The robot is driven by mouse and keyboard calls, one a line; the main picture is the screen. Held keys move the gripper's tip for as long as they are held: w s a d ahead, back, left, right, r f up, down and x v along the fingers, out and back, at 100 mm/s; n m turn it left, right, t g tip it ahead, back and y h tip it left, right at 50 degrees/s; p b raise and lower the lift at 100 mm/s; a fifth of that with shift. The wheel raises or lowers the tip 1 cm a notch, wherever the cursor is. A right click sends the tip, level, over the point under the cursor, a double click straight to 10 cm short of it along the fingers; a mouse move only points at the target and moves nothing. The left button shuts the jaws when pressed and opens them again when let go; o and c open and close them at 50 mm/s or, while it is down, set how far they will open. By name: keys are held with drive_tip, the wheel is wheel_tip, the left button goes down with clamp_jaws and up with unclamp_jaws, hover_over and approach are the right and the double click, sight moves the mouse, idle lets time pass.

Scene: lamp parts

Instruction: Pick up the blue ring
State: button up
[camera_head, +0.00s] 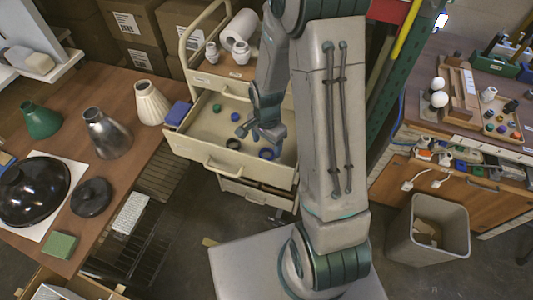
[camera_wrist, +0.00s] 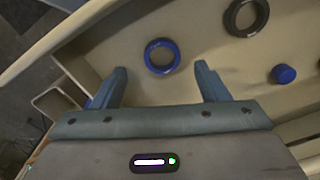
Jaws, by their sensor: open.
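The blue ring (camera_wrist: 149,60) lies flat on the floor of an open cream drawer (camera_wrist: 115,45). In the wrist view it shows just beyond my gripper (camera_wrist: 161,70), roughly centred between the two fingertips. My gripper is open and empty, with nothing between its fingers. In the head view my gripper (camera_head: 258,135) hangs over the drawer, and the blue ring (camera_head: 266,158) shows just below it, partly covered by the fingers. I cannot tell the exact height of the fingertips above the ring.
A dark ring (camera_wrist: 243,33) and a small blue round part (camera_wrist: 283,74) lie in the same drawer to the right in the wrist view. The drawer's front wall (camera_head: 222,167) stands close to my gripper. A wooden table with lamp shades (camera_head: 107,134) is at left, a grey bin (camera_head: 428,245) at right.

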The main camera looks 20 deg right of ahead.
sight(266, 157)
drive_tip(key=shift+w+a+f+p, duration=0.1)
drive_tip(key=shift+f+p, duration=0.2)
drive_tip(key=shift+f, duration=0.85)
drive_tip(key=shift+a+f+p, duration=0.1)
drive_tip(key=shift+f+p, duration=0.15)
drive_tip(key=shift+f, duration=0.9)
drive_tip(key=c, duration=1.1)
drive_tip(key=shift+o, duration=0.2)
drive_tip(key=shift+r, duration=0.1)
